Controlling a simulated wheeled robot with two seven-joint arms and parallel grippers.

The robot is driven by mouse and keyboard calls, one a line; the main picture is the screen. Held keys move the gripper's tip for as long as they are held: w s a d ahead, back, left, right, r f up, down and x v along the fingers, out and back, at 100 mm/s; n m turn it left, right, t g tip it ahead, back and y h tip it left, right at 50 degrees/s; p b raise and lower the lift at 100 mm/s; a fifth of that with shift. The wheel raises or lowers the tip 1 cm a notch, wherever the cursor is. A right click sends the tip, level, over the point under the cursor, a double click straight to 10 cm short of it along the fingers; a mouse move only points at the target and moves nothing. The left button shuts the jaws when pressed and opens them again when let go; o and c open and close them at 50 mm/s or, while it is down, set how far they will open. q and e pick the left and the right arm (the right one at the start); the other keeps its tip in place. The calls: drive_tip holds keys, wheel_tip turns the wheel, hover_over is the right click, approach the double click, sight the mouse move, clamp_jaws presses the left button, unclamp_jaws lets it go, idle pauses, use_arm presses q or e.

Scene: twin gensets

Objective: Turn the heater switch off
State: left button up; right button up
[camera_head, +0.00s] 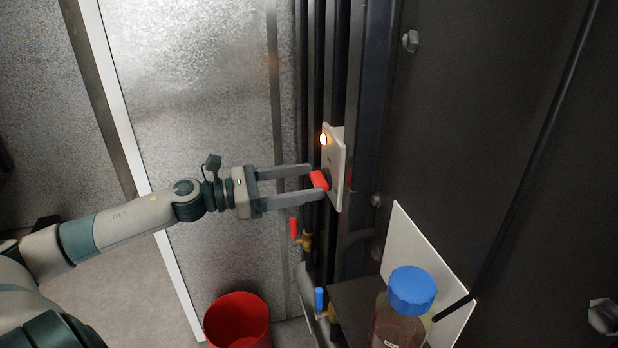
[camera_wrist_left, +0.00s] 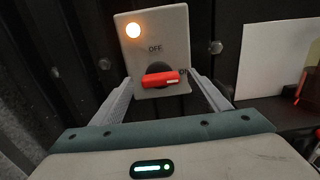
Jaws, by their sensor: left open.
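The heater switch has a red handle (camera_head: 319,180) on a pale panel (camera_head: 336,155) fixed to the dark upright rails. In the left wrist view the red handle (camera_wrist_left: 161,79) lies nearly level, its white-marked end toward the partly hidden "ON" label; "OFF" is printed above it. An orange lamp (camera_wrist_left: 133,30) glows at the panel's upper left, and the lamp (camera_head: 323,139) also shows lit in the head view. My left gripper (camera_head: 315,182) is open, its fingers on either side of the handle. Contact with the handle cannot be told. My right gripper is out of view.
Below are a red-handled valve (camera_head: 294,229) and a blue-handled valve (camera_head: 319,300). A blue-capped bottle (camera_head: 408,300) stands at lower right before a white sheet (camera_head: 425,255). A red bucket (camera_head: 238,322) stands on the floor. A dark cabinet wall (camera_head: 470,130) fills the right side.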

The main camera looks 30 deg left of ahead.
use_arm(q)
drive_tip(key=shift+w+d, duration=0.5)
drive_tip(key=shift+w, duration=0.05)
drive_tip(key=c, duration=1)
